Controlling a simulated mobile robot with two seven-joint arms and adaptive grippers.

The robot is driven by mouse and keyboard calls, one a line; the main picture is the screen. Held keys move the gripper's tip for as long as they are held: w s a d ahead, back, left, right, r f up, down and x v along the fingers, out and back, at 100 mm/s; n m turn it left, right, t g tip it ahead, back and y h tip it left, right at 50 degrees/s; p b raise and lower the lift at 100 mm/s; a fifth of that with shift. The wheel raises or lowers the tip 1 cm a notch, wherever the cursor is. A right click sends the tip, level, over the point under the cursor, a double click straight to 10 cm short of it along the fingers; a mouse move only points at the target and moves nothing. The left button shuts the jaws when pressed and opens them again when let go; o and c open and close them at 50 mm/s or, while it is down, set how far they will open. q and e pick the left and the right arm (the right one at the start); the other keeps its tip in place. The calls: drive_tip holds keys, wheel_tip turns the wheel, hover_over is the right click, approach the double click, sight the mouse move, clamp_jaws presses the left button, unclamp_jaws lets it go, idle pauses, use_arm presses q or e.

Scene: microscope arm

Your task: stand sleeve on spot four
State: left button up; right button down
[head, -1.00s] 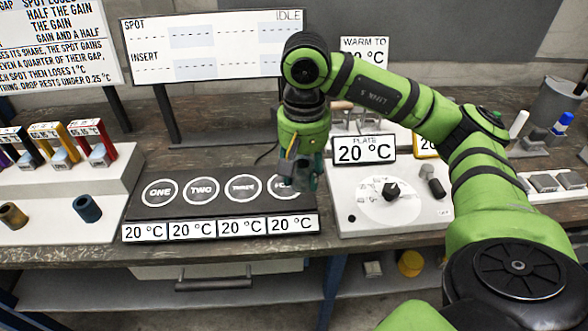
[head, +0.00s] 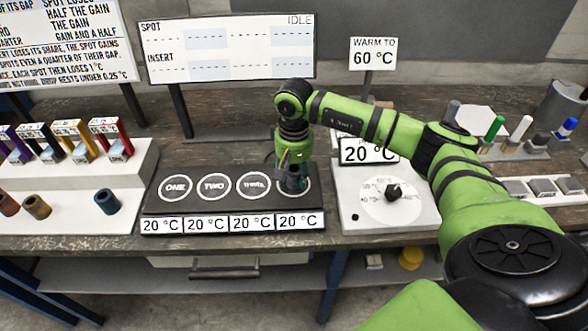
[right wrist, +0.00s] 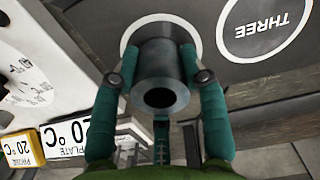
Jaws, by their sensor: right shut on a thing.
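My right gripper (head: 291,182) is at spot four (head: 307,188), the rightmost ring on the dark plate (head: 235,207). In the right wrist view, its two teal fingers (right wrist: 160,82) are shut on a grey hollow sleeve (right wrist: 158,62). The sleeve is upright, its open end toward the camera. Its far end appears inside the white ring of spot four (right wrist: 127,38); whether it touches the plate I cannot tell. In the head view the gripper hides much of the sleeve and spot four. My left gripper is not in view.
Spots one (head: 176,188), two (head: 214,186) and three (head: 253,185) are bare. A white stepped rack (head: 70,212) with coloured sleeves stands left. A white dial unit (head: 405,215) stands close to the plate's right. A display board (head: 230,50) stands behind.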

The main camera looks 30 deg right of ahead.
sight(293, 168)
drive_tip(key=shift+a+f, duration=0.1)
drive_tip(key=shift+f, duration=0.05)
drive_tip(key=c, duration=0.7)
unclamp_jaws()
wheel_tip(293, 168, up, 11)
drive_tip(key=b, duration=0.4)
drive_tip(key=shift+r, duration=0.7)
